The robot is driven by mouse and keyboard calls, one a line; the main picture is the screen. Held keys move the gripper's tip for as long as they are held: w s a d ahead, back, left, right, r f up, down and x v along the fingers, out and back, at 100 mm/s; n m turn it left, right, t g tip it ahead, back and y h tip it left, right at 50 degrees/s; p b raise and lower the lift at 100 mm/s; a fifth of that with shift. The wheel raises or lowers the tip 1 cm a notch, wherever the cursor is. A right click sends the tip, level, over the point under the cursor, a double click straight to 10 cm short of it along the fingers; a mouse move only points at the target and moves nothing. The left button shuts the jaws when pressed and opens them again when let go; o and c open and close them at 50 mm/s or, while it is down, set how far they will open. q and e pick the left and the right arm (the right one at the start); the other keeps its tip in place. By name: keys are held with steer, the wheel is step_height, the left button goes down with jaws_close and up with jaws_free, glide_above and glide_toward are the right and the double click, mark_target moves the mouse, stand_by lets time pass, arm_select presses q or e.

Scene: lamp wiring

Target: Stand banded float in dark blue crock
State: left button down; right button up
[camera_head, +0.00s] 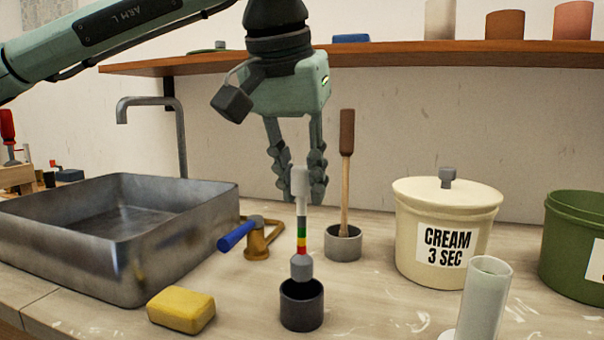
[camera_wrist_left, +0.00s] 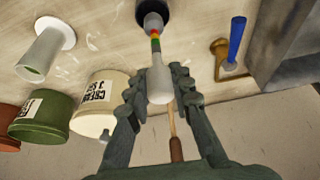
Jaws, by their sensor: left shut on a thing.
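The banded float (camera_head: 301,222) is a slim grey rod with a lower bulb and green, yellow and red bands. My left gripper (camera_head: 298,190) is shut on its pale upper end and holds it upright; the float also shows between the fingers in the left wrist view (camera_wrist_left: 158,85). The dark blue crock (camera_head: 302,308) is a small, near-black open cup on the counter, under the float. The bulb is at the crock's mouth; I cannot tell whether its tip is inside the rim. The crock is partly cut off in the left wrist view (camera_wrist_left: 153,12). My right gripper is not in view.
A grey cup (camera_head: 343,246) with a wooden-handled tool stands close behind. A brass valve with a blue lever (camera_head: 238,236), yellow sponge (camera_head: 181,310) and metal sink (camera_head: 180,245) lie left. A clear cylinder (camera_head: 484,300), cream pot (camera_head: 440,270) and green pot (camera_head: 570,265) stand right.

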mark_target(300, 215)
arm_select(q)
steer(key=shift+f, duration=0.1)
steer(key=shift+f, duration=0.1)
stand_by(0.3)
steer(key=shift+f+b, duration=1.25)
steer(key=shift+f, duration=0.95)
steer(key=shift+f+b, duration=0.35)
steer(key=shift+f, duration=0.2)
steer(key=c, duration=1.3)
jaws_free()
steer(key=shift+o, duration=0.2)
